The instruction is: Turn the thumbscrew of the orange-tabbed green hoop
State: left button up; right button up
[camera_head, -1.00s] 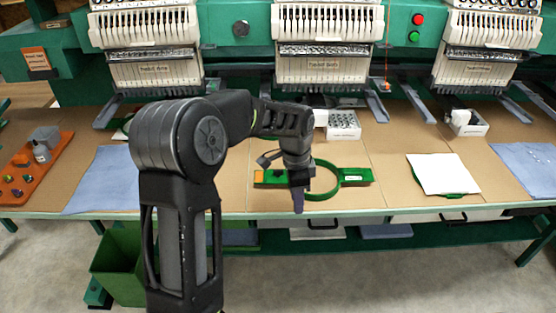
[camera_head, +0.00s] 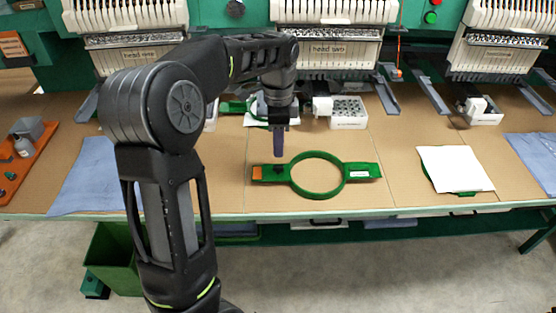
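The green hoop (camera_head: 344,188) lies flat on the tan table top near its front edge. Its ring sits between two green arms. The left arm ends in an orange tab (camera_head: 257,173). A small dark thumbscrew (camera_head: 278,169) shows on that arm, between the tab and the ring. My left gripper (camera_head: 279,156) points straight down just above and behind the thumbscrew, apparently clear of it. Its fingers show edge-on as one dark bar, so I cannot tell whether they are open. My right gripper is not in view.
Embroidery heads line the back. A white box (camera_head: 348,112) stands behind the hoop. A white cloth on a green hoop (camera_head: 455,168) lies to the right, blue cloth (camera_head: 85,178) to the left, and an orange tray (camera_head: 30,165) at far left. Table around the hoop is clear.

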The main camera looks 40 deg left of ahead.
aim_at(278, 166)
pick_arm(q)
notch_tip(278, 166, down, 8)
jog(key=shift+r, duration=0.2)
dwell(0.3)
grip_shut()
dwell(0.5)
